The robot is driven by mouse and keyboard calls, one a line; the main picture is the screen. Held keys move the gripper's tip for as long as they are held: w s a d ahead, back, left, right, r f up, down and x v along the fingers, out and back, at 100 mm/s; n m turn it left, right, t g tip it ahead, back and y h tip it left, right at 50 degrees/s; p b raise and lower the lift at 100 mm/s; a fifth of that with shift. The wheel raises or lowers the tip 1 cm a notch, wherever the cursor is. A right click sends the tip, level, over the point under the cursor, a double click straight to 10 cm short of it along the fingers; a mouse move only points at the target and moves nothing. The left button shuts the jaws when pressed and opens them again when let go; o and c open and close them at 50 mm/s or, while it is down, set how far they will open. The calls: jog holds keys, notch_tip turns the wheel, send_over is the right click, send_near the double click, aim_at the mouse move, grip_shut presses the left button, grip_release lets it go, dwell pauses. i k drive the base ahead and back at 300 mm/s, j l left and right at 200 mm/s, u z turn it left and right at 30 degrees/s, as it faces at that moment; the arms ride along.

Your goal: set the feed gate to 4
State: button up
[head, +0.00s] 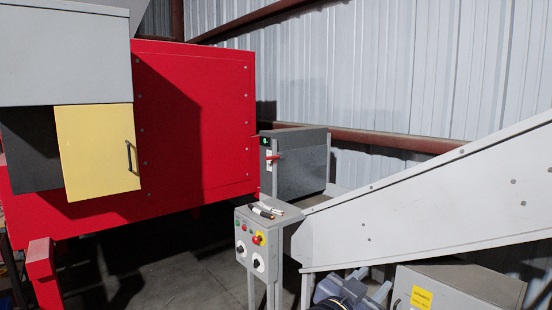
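The label "feed gate" cannot be read anywhere in the head view. A dark grey box (305,160) has a red lever (273,156) on its front left side, pointing roughly sideways. A white strip behind the lever carries marks too small to read. A yellow panel (98,155) with a dark vertical handle (129,158) stands beside a dark opening at the left. I cannot tell which of these is the gate, or the lever's setting. My gripper is not in view.
A grey control box (241,224) on a post has buttons and two dials; small cable pieces (266,209) lie on top. A red machine body (200,120) fills the left. A sloping grey conveyor (420,200) blocks the right. Bare floor (190,290) shows at bottom centre.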

aim_at(301, 172)
jog(key=i+z, duration=0.1)
jog(key=i, duration=1.75)
jog(key=i+j, duration=0.75)
jog(key=j, duration=0.25)
jog(key=i+j, duration=0.8)
jog(key=j, duration=0.2)
jog(key=z, duration=0.05)
